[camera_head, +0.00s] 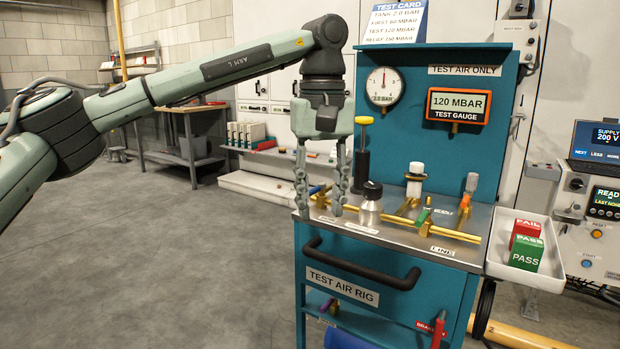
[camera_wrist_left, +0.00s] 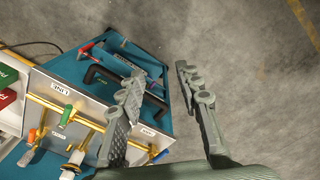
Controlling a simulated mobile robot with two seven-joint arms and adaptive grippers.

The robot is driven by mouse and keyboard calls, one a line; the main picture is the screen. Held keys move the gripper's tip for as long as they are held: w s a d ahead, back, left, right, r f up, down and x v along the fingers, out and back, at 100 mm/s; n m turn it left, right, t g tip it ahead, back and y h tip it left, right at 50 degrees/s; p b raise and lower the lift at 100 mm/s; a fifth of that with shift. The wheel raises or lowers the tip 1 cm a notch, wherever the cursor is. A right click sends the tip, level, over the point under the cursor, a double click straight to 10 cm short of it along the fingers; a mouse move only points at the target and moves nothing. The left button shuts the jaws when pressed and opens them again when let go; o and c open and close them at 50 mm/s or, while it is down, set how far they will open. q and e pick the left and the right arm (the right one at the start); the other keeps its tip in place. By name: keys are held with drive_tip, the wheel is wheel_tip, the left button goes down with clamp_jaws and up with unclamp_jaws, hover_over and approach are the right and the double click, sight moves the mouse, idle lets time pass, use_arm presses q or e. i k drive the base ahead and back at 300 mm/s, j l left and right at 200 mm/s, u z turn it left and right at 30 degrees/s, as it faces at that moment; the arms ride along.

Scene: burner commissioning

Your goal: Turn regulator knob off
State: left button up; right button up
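The teal test air rig (camera_head: 340,285) has a brass pipe (camera_head: 455,235) across its metal top. A silver fitting with a round black knob (camera_head: 372,189) stands on the pipe; which fitting is the regulator is not labelled legibly. A white-capped fitting (camera_head: 415,178) stands behind it to the right. My left gripper (camera_head: 321,212) points down at the rig's left front, its fingers apart and empty, just left of the black knob and apart from it in the picture. In the left wrist view the open fingers (camera_wrist_left: 158,78) show beside the rig; I cannot make out the black knob there. My right gripper is not in view.
A green lever (camera_head: 424,214), an orange-handled fitting (camera_head: 469,190) and a yellow-topped black pump (camera_head: 362,150) also stand on the rig. A round gauge (camera_head: 384,87) and a 120 mbar display (camera_head: 458,105) are on the back panel. A white tray (camera_head: 500,262) holds PASS and FAIL blocks. Floor left is clear.

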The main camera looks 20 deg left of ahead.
sight(372, 191)
drive_tip(key=i+l+u, duration=0.25)
drive_tip(key=i+l, duration=0.15)
drive_tip(key=i+l+u, duration=0.25)
drive_tip(key=i+l, duration=0.15)
drive_tip(key=l, duration=0.15)
drive_tip(key=i+l, duration=0.25)
drive_tip(key=l, duration=0.15)
